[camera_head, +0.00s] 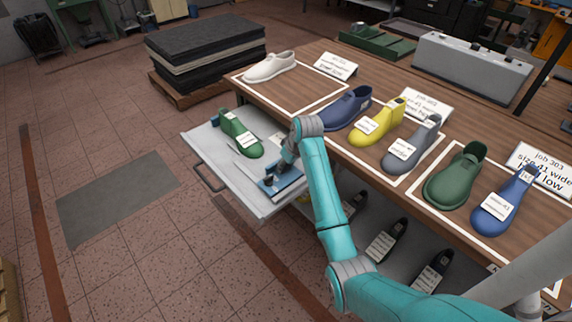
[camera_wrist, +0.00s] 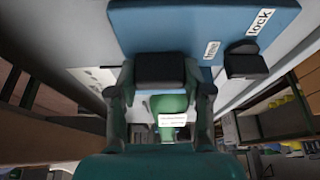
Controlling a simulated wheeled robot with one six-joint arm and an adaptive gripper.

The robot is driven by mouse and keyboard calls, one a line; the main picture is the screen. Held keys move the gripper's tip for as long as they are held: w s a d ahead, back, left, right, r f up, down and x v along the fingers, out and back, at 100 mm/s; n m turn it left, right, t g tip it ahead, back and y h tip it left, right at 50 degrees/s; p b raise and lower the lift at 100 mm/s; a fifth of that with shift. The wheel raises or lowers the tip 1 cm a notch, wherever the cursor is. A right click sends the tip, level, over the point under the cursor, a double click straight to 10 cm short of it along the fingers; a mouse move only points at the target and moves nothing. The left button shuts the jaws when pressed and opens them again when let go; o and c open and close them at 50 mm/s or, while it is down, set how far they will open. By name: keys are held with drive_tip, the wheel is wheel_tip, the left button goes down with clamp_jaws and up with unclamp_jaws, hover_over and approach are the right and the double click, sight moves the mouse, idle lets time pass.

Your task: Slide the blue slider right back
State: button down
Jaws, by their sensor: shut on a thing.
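The blue slider (camera_head: 290,186) is a flat blue plate on the pulled-out pale shelf (camera_head: 215,172). In the wrist view the blue slider (camera_wrist: 190,18) fills the top and bears labels reading "lock" and what looks like "free". My gripper (camera_head: 279,171) is down at the slider; in the wrist view its two fingers stand on either side of a dark block (camera_wrist: 160,71) on the slider and are shut on it. A second dark block (camera_wrist: 245,62) is beside the "lock" label. The gripper hides part of the slider in the head view.
A green last (camera_head: 240,134) with a white label lies on the same shelf, behind the slider. The wooden bench (camera_head: 300,62) beside it bears several coloured lasts and job cards. Dark lasts stand on a lower shelf. Open floor lies to the left.

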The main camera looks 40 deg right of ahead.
drive_tip(key=shift+s+d+f, duration=0.1)
drive_tip(key=shift+s+f, duration=0.05)
drive_tip(key=shift+s, duration=0.05)
drive_tip(key=shift+c, duration=2.4)
unclamp_jaws()
drive_tip(key=shift+s, duration=0.1)
drive_tip(key=shift+r, duration=0.55)
drive_tip(key=v, duration=1.1)
drive_tip(key=shift+s, duration=0.15)
